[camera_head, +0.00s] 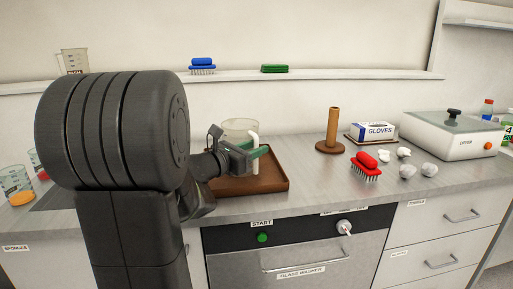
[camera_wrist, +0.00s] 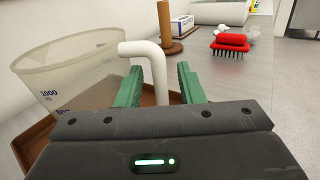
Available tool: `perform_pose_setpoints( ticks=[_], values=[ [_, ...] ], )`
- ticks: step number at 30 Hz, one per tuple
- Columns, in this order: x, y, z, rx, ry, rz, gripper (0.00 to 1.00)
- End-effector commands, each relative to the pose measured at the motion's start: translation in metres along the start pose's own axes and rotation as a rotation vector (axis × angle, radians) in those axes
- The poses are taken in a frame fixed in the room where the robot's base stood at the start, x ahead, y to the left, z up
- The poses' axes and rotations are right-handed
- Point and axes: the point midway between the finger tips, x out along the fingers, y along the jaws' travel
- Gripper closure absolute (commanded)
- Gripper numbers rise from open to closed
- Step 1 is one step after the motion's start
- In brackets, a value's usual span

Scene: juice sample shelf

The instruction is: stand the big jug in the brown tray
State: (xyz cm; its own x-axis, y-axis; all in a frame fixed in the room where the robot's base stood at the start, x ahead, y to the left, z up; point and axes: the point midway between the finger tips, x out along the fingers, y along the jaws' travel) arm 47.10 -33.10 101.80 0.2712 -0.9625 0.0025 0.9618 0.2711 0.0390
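The big jug (camera_head: 240,126) is clear with a white handle (camera_head: 254,143) and stands at the brown tray (camera_head: 270,182). It looks upright, its lower part hidden behind my arm and gripper. In the wrist view the jug (camera_wrist: 65,75), marked 1000, is at the left, with the tray (camera_wrist: 35,135) around its lower part. I cannot see its base touching the tray floor. My gripper (camera_wrist: 161,88) is beside the jug, its green fingers apart on either side of the handle, with a gap showing by the right finger.
A brown post on a round base (camera_head: 332,130), a red brush (camera_head: 366,166), crumpled white pieces (camera_head: 407,171) and a glove box (camera_head: 374,131) are right of the tray. Another measuring jug (camera_head: 75,61) is on the shelf, at left. Beakers (camera_head: 16,185) stand at far left.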

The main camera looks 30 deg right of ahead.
Motion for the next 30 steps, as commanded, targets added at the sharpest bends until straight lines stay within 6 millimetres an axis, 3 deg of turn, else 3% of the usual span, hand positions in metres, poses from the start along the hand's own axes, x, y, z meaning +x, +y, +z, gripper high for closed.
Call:
perform_pose_setpoints(
  ticks=[6,15,21,30],
  values=[
    [-0.045,0.001,0.001,-0.001,0.001,0.007,0.66],
    [-0.092,0.001,0.000,0.000,0.000,0.005,0.66],
    [-0.106,0.000,0.000,0.000,0.001,0.003,0.66],
    [-0.109,0.000,0.000,-0.001,0.000,0.002,0.66]
  ],
)
